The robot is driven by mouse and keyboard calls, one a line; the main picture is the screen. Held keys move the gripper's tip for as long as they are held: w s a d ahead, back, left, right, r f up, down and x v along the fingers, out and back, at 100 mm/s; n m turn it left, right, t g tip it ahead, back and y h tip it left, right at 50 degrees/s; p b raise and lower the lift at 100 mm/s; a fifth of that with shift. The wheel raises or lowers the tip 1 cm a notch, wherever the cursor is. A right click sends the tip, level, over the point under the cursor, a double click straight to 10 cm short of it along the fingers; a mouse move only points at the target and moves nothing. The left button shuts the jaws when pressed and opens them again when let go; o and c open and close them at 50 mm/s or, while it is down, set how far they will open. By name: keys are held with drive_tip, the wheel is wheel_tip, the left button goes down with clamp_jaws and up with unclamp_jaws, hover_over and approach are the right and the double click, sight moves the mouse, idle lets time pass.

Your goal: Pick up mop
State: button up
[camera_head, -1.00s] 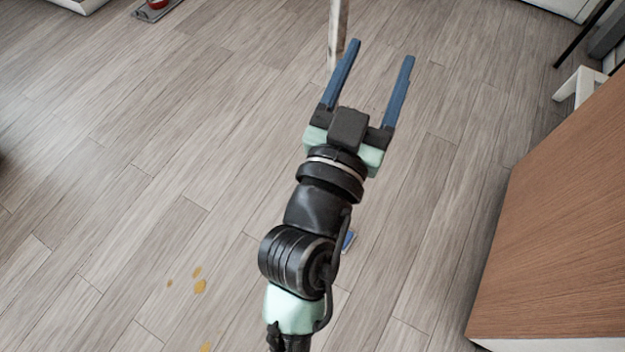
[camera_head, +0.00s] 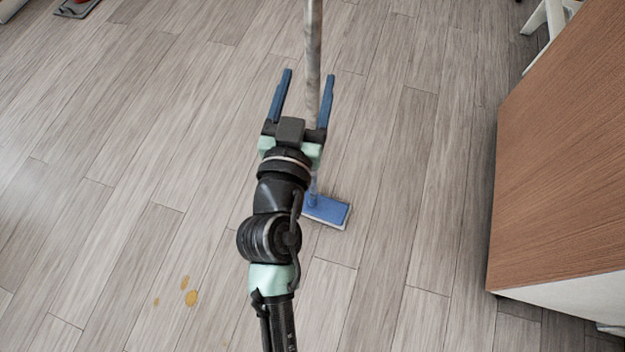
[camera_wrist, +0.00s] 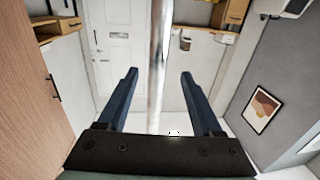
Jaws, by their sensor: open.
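The mop (camera_head: 313,45) stands upright, its pale handle rising out of the top of the head view. Its blue head (camera_head: 328,208) rests on the floor, partly hidden behind my arm. My gripper (camera_head: 310,73) is open, with its two blue fingers on either side of the handle in the picture. In the wrist view the mop handle (camera_wrist: 157,70) runs vertically between the fingers of my gripper (camera_wrist: 157,74), with gaps on both sides. I cannot tell whether the handle touches anything of the gripper.
A wooden cabinet (camera_head: 570,150) stands at the right. Yellow spots (camera_head: 190,291) mark the floor at lower left. A grey tray (camera_head: 72,12) lies at the top left. The floor around the mop is clear. A white door (camera_wrist: 113,45) shows in the wrist view.

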drive_tip(key=shift+w+d+f+b, duration=0.1)
drive_tip(key=shift+w+d+b, duration=0.15)
drive_tip(key=shift+w, duration=0.85)
drive_tip(key=shift+w+d+r+b, duration=0.1)
drive_tip(key=shift+w+d, duration=0.2)
drive_tip(key=shift+w, duration=0.8)
drive_tip(key=shift+w+d+f+b, duration=0.1)
drive_tip(key=shift+w+d+b, duration=0.15)
drive_tip(key=shift+w, duration=0.85)
